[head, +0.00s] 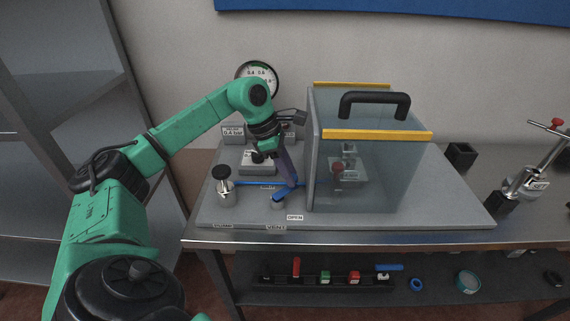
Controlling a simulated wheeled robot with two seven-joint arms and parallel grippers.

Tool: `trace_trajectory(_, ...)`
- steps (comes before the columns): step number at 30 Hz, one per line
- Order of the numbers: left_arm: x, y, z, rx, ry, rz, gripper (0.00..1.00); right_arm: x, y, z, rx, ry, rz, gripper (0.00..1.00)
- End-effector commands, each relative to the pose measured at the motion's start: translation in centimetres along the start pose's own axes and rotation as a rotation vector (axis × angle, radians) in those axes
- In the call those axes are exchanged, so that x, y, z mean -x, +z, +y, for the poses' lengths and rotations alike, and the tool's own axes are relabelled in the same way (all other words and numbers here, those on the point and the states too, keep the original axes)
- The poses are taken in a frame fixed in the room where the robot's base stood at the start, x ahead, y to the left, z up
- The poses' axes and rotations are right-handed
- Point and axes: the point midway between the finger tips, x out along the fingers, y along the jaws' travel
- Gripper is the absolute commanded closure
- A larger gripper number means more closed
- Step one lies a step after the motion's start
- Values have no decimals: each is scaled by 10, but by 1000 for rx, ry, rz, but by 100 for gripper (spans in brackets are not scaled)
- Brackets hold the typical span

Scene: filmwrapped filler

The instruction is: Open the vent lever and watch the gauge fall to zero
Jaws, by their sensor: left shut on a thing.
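The blue vent lever (282,195) stands on the grey base plate, just behind the OPEN label (295,217) and the VENT label (275,227). My left gripper (291,182) reaches down from above and is shut on the lever, partly covering it. The round gauge (257,74) is on the back wall, its lower part hidden by my left arm. Its needle position cannot be read clearly. My right gripper is not in view.
A clear guard box (390,170) with yellow edges and a black handle (374,98) stands close right of the lever. A metal canister (224,188) with a black knob is on the left. A metal device (530,170) with a red knob stands far right. A lower shelf holds small parts.

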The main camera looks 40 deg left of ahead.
Motion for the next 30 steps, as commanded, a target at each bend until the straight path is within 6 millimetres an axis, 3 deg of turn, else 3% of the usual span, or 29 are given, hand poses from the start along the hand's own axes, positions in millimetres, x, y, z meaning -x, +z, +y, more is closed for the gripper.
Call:
trace_trajectory(15,-3,13,-14,-402,-164,-2,100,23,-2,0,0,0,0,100)
trace_trajectory(30,-5,14,-19,-540,-220,0,100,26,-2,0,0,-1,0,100)
